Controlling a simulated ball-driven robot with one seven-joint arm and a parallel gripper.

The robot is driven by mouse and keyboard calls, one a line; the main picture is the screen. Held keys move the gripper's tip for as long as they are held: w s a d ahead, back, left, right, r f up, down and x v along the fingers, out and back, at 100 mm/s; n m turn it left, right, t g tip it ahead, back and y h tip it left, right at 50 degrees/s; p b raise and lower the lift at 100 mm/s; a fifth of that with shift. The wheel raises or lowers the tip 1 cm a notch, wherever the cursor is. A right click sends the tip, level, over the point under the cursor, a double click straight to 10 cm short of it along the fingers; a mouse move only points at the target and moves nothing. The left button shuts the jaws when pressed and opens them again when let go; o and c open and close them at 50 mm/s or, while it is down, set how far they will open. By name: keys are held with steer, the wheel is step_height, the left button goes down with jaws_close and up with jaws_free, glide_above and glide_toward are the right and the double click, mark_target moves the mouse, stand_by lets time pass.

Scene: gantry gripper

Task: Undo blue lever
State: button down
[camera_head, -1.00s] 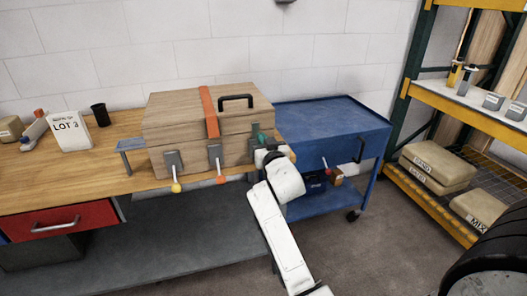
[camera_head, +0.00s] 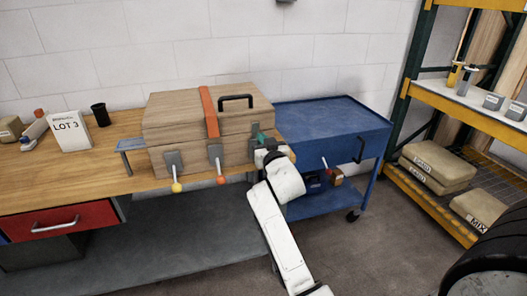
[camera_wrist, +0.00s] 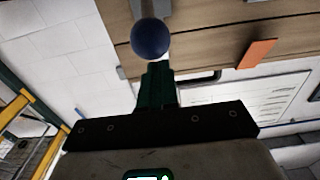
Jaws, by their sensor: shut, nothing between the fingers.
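A wooden case (camera_head: 185,127) with a black handle and an orange strap sits on the workbench. Grey latches with levers hang on its front: one has a yellow knob (camera_head: 177,187), one an orange knob (camera_head: 221,180). In the wrist view a dark blue ball knob (camera_wrist: 151,38) sits on a grey lever at the case front. My gripper (camera_wrist: 157,68) is shut and empty, its green fingertips just below the blue knob in the picture; whether they touch is unclear. In the head view my gripper (camera_head: 260,137) is at the case's right front corner, and the blue knob is hidden.
A blue cart (camera_head: 325,115) stands right of the bench. A yellow-and-green rack (camera_head: 402,85) with sacks is farther right. A LOT 3 sign (camera_head: 70,133) and a black cup (camera_head: 100,114) are on the left of the bench.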

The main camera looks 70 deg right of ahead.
stand_by(0.4)
steer(key=shift+f+b, duration=2.85)
steer(key=shift+f, duration=0.3)
steer(key=shift+s+a+r+p, duration=0.1)
steer(key=shift+a+r+p, duration=0.05)
steer(key=shift+r+p, duration=0.2)
steer(key=v, duration=0.8)
steer(key=shift+s+a+r, duration=0.15)
steer(key=shift+s+r, duration=0.1)
steer(key=shift+r, duration=0.15)
